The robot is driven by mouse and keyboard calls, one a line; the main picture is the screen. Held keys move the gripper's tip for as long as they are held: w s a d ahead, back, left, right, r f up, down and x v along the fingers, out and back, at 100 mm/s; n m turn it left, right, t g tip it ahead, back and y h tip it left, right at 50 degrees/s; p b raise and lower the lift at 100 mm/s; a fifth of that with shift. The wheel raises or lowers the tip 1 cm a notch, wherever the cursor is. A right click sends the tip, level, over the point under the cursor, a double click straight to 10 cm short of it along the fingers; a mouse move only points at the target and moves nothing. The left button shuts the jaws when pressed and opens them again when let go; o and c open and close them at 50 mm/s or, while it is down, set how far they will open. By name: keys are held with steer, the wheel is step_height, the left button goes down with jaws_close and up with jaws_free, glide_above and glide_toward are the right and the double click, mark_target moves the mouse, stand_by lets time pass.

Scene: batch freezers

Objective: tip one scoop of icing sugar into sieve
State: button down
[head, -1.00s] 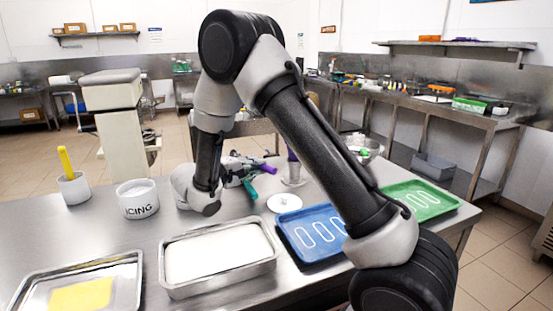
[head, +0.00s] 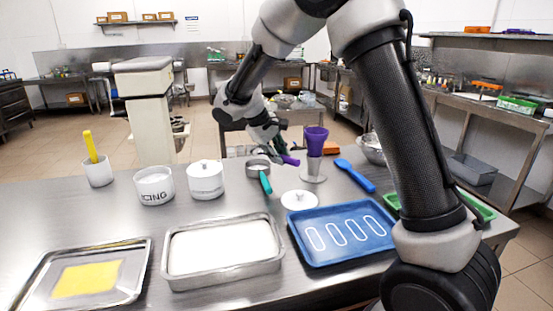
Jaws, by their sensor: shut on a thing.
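The white icing tub (head: 154,188), marked with partly readable lettering, stands open on the steel table at left, white inside. A round metal sieve (head: 257,166) with a teal handle (head: 265,183) is near the table's back edge. My gripper (head: 276,151) is just behind and right of it, small and partly hidden. It is shut on a scoop with a purple handle (head: 291,160). The scoop's bowl and any sugar in it cannot be made out. Whether the bowl is over the sieve cannot be told.
A steel tray of white powder (head: 223,225), a blue tray (head: 342,262) and a white lid (head: 300,201) lie in front. A purple cup (head: 316,139) on a metal stand and a blue spoon (head: 355,176) are at right.

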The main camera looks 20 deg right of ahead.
steer(key=g+y, duration=0.1)
steer(key=d+g+y, duration=0.1)
steer(key=y, duration=0.1)
steer(key=w+y, duration=0.1)
steer(key=shift+d+r+g+y, duration=0.15)
steer(key=shift+d+g+y, duration=0.15)
steer(key=shift+d+g, duration=0.1)
steer(key=shift+s+a+r, duration=0.1)
steer(key=shift+a+r, duration=0.1)
steer(key=shift+r, duration=0.25)
steer(key=shift+s+a+r, duration=0.1)
steer(key=shift+a+r, duration=0.05)
steer(key=shift+r, duration=0.25)
steer(key=shift+w+d+r, duration=0.1)
steer(key=shift+d+r, duration=0.05)
steer(key=shift+r, duration=0.25)
